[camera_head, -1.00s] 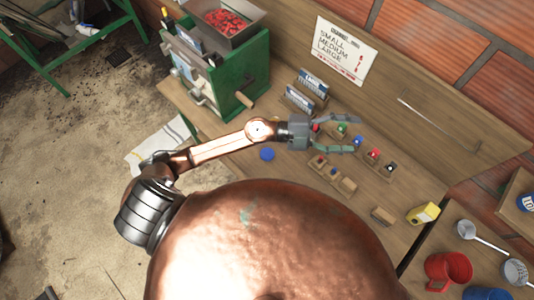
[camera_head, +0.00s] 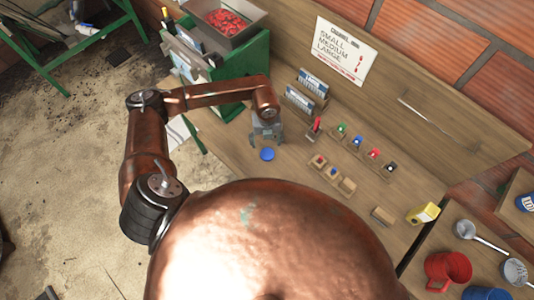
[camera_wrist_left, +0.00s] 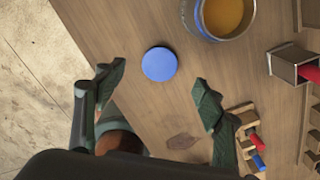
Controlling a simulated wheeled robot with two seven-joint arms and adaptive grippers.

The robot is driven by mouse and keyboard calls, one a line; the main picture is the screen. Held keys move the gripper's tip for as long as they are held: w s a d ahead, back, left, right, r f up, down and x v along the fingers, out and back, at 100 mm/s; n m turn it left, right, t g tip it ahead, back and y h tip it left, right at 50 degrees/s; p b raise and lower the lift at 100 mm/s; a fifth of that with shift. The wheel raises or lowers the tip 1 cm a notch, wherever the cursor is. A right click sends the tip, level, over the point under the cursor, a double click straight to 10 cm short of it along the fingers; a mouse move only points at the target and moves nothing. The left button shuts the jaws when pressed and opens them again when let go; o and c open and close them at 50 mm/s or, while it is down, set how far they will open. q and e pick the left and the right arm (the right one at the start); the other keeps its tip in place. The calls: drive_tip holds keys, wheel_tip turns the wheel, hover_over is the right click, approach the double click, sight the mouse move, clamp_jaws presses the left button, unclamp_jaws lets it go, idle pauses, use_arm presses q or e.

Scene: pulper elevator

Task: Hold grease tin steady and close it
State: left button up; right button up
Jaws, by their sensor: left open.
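A round blue lid (camera_head: 267,154) lies flat on the wooden bench. It also shows in the left wrist view (camera_wrist_left: 159,64), apart from the tin. The open grease tin (camera_wrist_left: 222,16), a metal can with amber grease inside, stands beyond the lid to the right, partly cut off by the top edge. I cannot make out the tin in the head view, where my arm covers that area. My left gripper (camera_head: 266,138) is open and empty, pointing down just behind the lid. In the wrist view the lid appears between its fingertips (camera_wrist_left: 160,80), ahead of them. My right gripper is not in view.
Small wooden holders with coloured pieces (camera_head: 372,154) stand right of the gripper, near an upright red piece (camera_head: 314,128). A green machine (camera_head: 245,65) stands at the back left. A yellow box (camera_head: 423,213) and red mug (camera_head: 449,269) are at the right.

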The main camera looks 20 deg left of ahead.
sight(267, 153)
use_arm(q)
drive_tip(key=shift+f, duration=1.25)
drive_tip(key=shift+f, duration=0.1)
drive_tip(key=shift+s+d+f+p, duration=0.1)
drive_tip(key=shift+f+p, duration=0.25)
drive_tip(key=shift+p, duration=0.05)
wheel_tip(267, 153, down, 4)
drive_tip(key=shift+d+r+p, duration=0.1)
drive_tip(key=shift+r+p, duration=0.15)
drive_tip(key=shift+p, duration=0.3)
drive_tip(key=shift+f, duration=0.45)
drive_tip(key=shift+c, duration=0.5)
drive_tip(key=c, duration=0.7)
